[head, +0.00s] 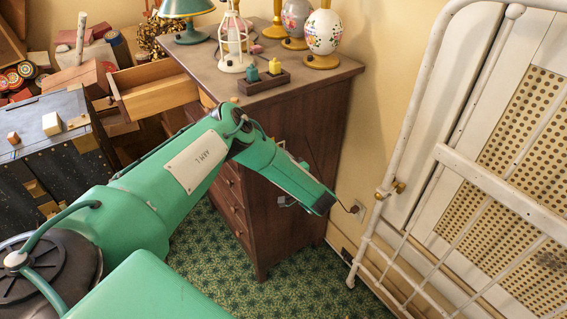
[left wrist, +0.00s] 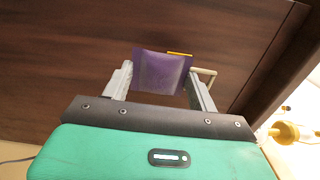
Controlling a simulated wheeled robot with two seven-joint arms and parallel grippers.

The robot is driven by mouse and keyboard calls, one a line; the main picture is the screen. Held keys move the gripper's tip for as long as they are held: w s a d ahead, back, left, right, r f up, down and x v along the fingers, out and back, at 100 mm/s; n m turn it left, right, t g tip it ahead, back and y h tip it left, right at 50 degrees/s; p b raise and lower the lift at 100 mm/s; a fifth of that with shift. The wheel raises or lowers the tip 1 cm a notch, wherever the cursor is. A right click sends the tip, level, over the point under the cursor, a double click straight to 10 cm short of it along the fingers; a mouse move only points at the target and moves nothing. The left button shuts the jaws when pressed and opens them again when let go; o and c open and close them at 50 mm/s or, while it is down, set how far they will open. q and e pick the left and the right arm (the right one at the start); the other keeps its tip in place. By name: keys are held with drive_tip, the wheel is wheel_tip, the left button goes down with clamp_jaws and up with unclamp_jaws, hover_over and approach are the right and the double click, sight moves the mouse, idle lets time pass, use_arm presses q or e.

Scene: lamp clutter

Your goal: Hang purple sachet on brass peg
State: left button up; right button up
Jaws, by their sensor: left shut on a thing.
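The purple sachet (left wrist: 160,72) is between the two grey fingers of my left gripper (left wrist: 161,76) in the left wrist view, in front of dark wood. The gripper is shut on it. A thin yellow strip (left wrist: 180,54) shows at the sachet's upper right edge, and a pale bent piece (left wrist: 206,72) sits beside the right finger. I cannot tell whether either is the brass peg. In the head view my left arm reaches to the dresser's right side. Its hand hides the sachet there. My right gripper is not in view.
The wooden dresser (head: 290,170) carries several lamps and a small tray (head: 263,82). Its drawer (head: 150,90) stands open at left. A white bed frame (head: 440,150) with a brass fitting (head: 398,187) leans at right. A thin cable runs near the wall outlet (head: 358,209).

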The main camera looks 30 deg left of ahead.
use_arm(q)
drive_tip(key=shift+w+a+r+p, duration=0.1)
drive_tip(key=shift+r+p, duration=0.05)
drive_tip(key=shift+p, duration=0.4)
idle(1.4)
drive_tip(key=s+d+r+p, duration=0.2)
drive_tip(key=s+d+p, duration=0.1)
drive_tip(key=d, duration=0.4)
drive_tip(key=shift+r+p, duration=0.25)
drive_tip(key=shift+p, duration=0.5)
idle(0.4)
idle(0.5)
